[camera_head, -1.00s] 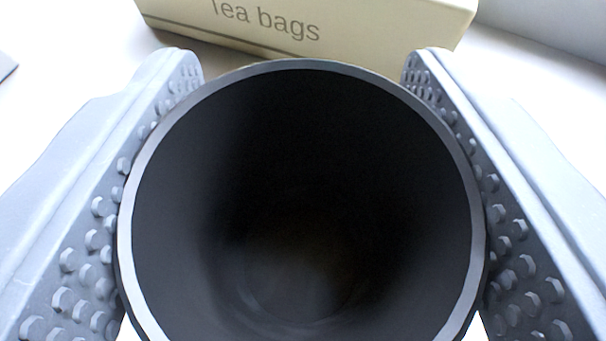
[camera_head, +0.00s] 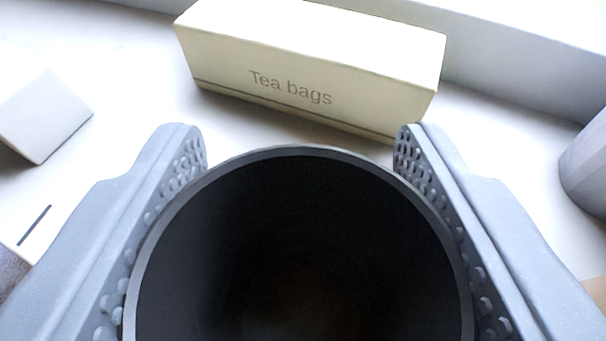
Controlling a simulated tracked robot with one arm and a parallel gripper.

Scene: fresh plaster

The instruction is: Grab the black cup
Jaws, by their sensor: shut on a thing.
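The black cup (camera_head: 300,240) fills the lower middle of the head camera view. I look down into its dark, open mouth, and its lower edge is cut off by the frame. My gripper (camera_head: 302,145) is shut on the cup, with one studded grey finger against its left side and the other against its right side. The cup's base and outer wall are hidden, so I cannot tell whether it touches the surface below.
A cream box marked "Tea bags" (camera_head: 320,75) lies just beyond the cup on the white surface. A white block (camera_head: 42,115) is at the left. A grey rounded object (camera_head: 588,168) is at the right edge. A raised pale ledge (camera_head: 530,65) runs along the back right.

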